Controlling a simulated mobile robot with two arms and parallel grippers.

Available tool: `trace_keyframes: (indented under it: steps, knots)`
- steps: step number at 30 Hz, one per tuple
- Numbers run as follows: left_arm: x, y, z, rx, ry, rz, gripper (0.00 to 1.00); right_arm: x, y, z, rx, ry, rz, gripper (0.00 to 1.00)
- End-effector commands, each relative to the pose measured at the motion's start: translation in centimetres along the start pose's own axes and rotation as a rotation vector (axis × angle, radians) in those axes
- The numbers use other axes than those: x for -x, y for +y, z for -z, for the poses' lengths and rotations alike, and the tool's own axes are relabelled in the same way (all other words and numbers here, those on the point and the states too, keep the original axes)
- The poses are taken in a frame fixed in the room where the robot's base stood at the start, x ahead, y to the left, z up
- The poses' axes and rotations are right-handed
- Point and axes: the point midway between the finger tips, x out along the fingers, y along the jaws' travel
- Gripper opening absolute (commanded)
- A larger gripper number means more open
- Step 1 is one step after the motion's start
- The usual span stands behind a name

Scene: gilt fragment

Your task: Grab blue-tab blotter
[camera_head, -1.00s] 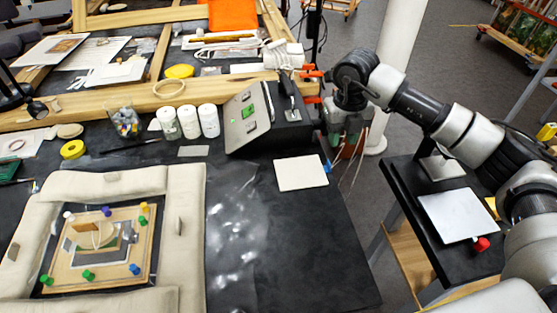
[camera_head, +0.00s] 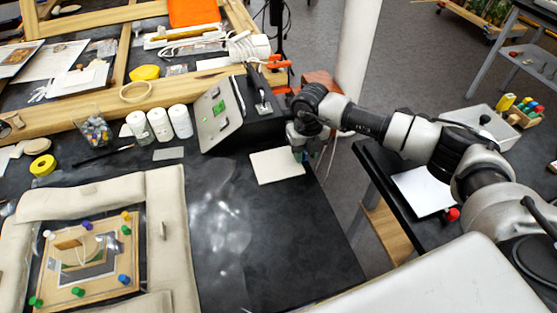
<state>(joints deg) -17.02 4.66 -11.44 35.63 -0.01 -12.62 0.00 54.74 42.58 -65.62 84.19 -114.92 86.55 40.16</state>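The blotter (camera_head: 274,167) is a white square lying flat on the dark tabletop, right of the metal control box. Its blue tab is at the right edge, mostly hidden now by my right gripper. My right gripper (camera_head: 301,155) points down at that edge, at or just above the tab. Its fingertips are small and dark, so I cannot tell whether they are open, shut, or touching the tab. A second white square with a red tab (camera_head: 424,191) lies on the black side table. My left gripper is not in view.
The control box (camera_head: 222,112) stands just left of my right gripper. White bottles (camera_head: 160,125) stand farther left. A padded frame (camera_head: 168,215) surrounds a board with coloured pegs at lower left. The tabletop below the blotter is clear. A white pillar (camera_head: 357,60) stands behind.

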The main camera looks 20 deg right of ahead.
Motion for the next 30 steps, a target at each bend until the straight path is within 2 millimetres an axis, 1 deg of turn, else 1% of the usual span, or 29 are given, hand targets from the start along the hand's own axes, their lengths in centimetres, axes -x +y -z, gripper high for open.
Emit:
trace_keyframes:
  steps: [7,8,12,14,15,26,30]
  knots:
    - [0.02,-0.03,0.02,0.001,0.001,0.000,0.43,-0.29,0.03,-0.03,0.001,-0.002,-0.001,0.34]
    - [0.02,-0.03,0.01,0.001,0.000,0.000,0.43,-0.29,0.02,-0.03,0.001,-0.002,-0.001,0.33]
    - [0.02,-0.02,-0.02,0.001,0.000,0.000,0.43,-0.27,0.02,-0.03,0.001,-0.002,-0.001,0.11]
    - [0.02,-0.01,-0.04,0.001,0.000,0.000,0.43,-0.26,0.01,-0.03,0.001,-0.001,-0.001,0.02]
    - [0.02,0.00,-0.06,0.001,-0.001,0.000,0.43,-0.26,0.01,-0.03,0.000,-0.001,-0.001,0.00]
    - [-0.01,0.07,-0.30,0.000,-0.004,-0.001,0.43,-0.14,0.00,-0.04,0.000,-0.002,-0.001,0.00]
    - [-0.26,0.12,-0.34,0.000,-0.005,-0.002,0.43,0.56,-0.03,-0.08,0.000,-0.002,-0.001,0.00]
